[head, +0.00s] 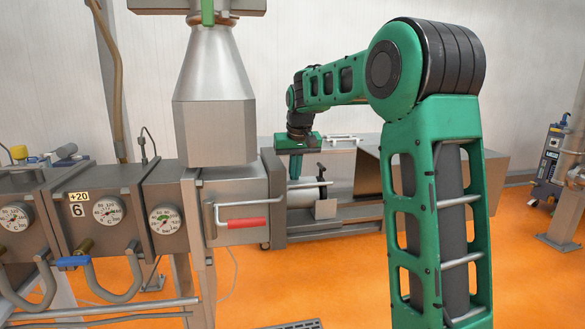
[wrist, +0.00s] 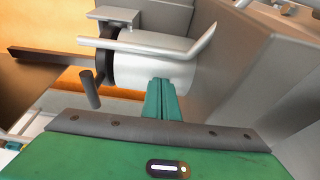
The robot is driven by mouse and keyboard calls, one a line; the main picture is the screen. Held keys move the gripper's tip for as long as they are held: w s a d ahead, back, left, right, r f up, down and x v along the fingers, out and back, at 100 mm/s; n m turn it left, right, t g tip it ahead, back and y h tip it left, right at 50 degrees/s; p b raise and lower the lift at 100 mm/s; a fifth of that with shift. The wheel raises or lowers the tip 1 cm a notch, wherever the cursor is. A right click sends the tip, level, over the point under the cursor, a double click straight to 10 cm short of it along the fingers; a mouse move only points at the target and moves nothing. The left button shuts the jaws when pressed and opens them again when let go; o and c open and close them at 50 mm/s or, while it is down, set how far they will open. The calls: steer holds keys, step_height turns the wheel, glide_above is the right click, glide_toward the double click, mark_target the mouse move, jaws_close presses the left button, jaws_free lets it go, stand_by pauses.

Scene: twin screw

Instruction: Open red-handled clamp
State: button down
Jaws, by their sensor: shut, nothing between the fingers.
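The clamp's red handle (head: 241,223) lies roughly level on the near face of the machine's grey end block, on a bent metal rod (head: 250,204). My gripper (head: 296,166) is beyond and to the right of the handle, above a pale cylinder, apart from the red grip. In the wrist view, my gripper's green fingers (wrist: 166,98) are together and empty, pointing at the pale cylinder (wrist: 150,73). A bent metal bar (wrist: 150,43) runs just past the fingertips; I cannot tell whether they touch. The red grip does not show in the wrist view.
A metal hopper (head: 215,100) stands above the block. Barrel sections with dials (head: 108,211) and a blue-handled valve (head: 73,262) extend left. A dark bar (wrist: 45,57) and a short dark peg (wrist: 91,90) stick out near the cylinder. Open orange floor (head: 320,275) lies in front.

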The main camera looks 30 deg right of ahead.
steer(key=shift+s+a+r, duration=0.15)
steer(key=shift+s+r, duration=0.05)
steer(key=shift+s, duration=0.35)
steer(key=shift+s+a+r, duration=0.2)
steer(key=shift+s+r, duration=0.05)
steer(key=shift+s, duration=0.35)
steer(key=shift+s+a+r, duration=0.15)
steer(key=shift+s+r, duration=0.05)
steer(key=shift+s, duration=0.35)
steer(key=shift+s+d, duration=0.1)
